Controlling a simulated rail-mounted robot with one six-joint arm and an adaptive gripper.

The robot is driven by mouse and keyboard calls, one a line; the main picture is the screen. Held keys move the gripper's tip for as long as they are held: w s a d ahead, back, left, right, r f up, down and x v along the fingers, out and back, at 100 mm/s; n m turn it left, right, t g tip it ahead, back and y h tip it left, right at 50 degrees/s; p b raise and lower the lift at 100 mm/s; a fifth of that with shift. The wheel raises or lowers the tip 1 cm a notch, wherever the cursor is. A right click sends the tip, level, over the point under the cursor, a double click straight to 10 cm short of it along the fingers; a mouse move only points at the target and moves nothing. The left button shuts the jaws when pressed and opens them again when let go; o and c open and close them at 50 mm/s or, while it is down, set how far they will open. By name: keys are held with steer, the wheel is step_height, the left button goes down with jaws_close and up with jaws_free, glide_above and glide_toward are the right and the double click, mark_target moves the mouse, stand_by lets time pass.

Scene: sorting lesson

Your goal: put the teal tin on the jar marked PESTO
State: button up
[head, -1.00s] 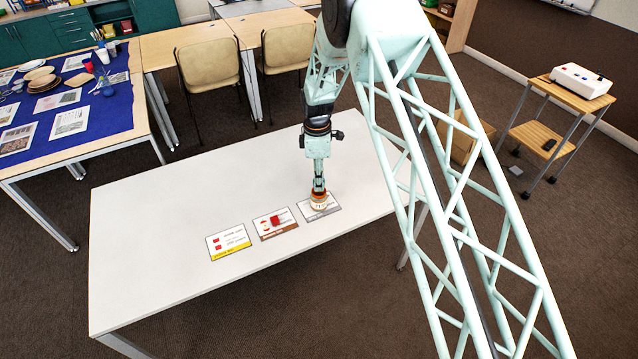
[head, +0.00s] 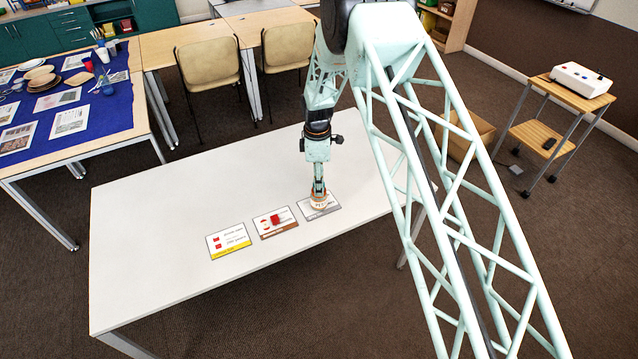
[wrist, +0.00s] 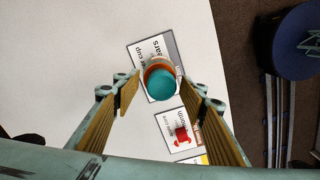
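The teal tin (wrist: 160,85) shows in the wrist view as a round teal top within the orange-brown rim of a pale jar (head: 318,201). It appears to sit on that jar, between my fingers. Lettering on the jar's front is too small to read fully in the head view, but seems to begin "PE". My gripper (wrist: 160,92) is open, with a finger on each side of the tin and visible gaps. In the head view, my gripper (head: 319,185) is directly over the jar and hides the tin.
The jar stands on a grey-edged card (head: 331,208) on the white table (head: 180,240). A brown-edged card (head: 289,224) bearing a red piece (wrist: 181,134) and a yellow-edged card (head: 229,241) lie to its left. The rest of the tabletop is clear.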

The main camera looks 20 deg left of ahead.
steer(key=shift+r, duration=0.15)
step_height(320, 180, up, 12)
steer(key=b, duration=0.1)
steer(key=shift+a, duration=0.15)
stand_by(0.9)
stand_by(0.8)
